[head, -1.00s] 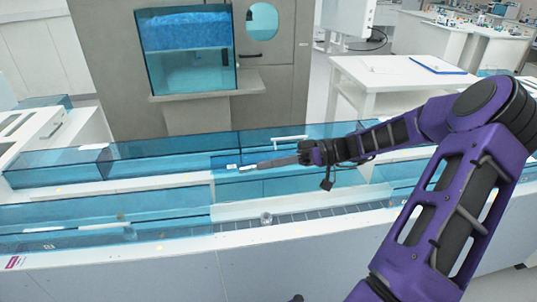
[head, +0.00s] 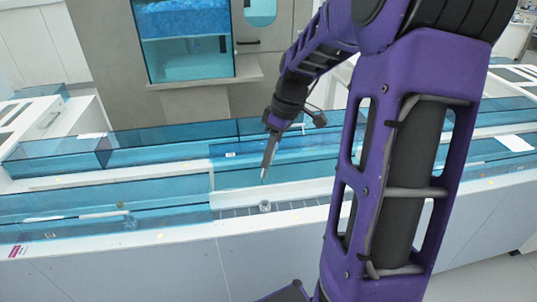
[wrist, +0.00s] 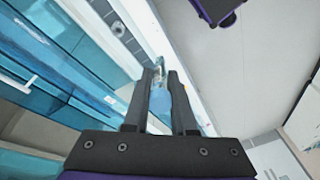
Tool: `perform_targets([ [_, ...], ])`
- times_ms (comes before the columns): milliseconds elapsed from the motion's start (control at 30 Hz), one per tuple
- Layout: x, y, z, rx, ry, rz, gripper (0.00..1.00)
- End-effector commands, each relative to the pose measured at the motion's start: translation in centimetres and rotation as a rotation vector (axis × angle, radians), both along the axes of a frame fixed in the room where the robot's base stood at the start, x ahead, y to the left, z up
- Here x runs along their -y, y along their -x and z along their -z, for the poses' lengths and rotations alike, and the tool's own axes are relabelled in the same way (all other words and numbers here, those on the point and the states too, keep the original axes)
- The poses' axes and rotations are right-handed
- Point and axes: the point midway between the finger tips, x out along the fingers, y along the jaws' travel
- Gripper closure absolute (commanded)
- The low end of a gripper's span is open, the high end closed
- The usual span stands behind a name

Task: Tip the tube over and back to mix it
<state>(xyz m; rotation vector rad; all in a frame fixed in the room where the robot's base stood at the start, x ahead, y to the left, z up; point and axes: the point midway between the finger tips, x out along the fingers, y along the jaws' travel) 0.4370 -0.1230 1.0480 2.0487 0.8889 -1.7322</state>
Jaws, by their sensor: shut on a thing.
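My gripper (head: 267,162) points down in the head view, above the track front. In the wrist view my gripper (wrist: 160,80) is shut on the tube (wrist: 160,70), a small pale, clear piece between the fingertips. Most of the tube is hidden by the fingers, and its fill cannot be made out. In the head view only a small pale tip of the tube (head: 264,174) shows below the fingers. A small grey round holder (head: 265,206) stands on the track just below my gripper, apart from it.
Blue clear covers (head: 60,205) run along the track on both sides of an open stretch (head: 235,212). A tall grey cabinet with a blue window (head: 185,50) stands behind. White cabinet fronts (head: 180,265) lie nearest.

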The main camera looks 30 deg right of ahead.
Motion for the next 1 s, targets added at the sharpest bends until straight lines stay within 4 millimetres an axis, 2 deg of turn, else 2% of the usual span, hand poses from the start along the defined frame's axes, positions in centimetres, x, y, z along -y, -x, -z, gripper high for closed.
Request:
perform_targets([
  [200,0.0,-0.02,0.2,-0.051,0.186,-0.006,1.0],
  [333,0.16,0.02,0.16,-0.069,0.244,-0.002,1.0],
  [1000,0.25,0.07,0.11,-0.075,0.259,0.001,1.0],
])
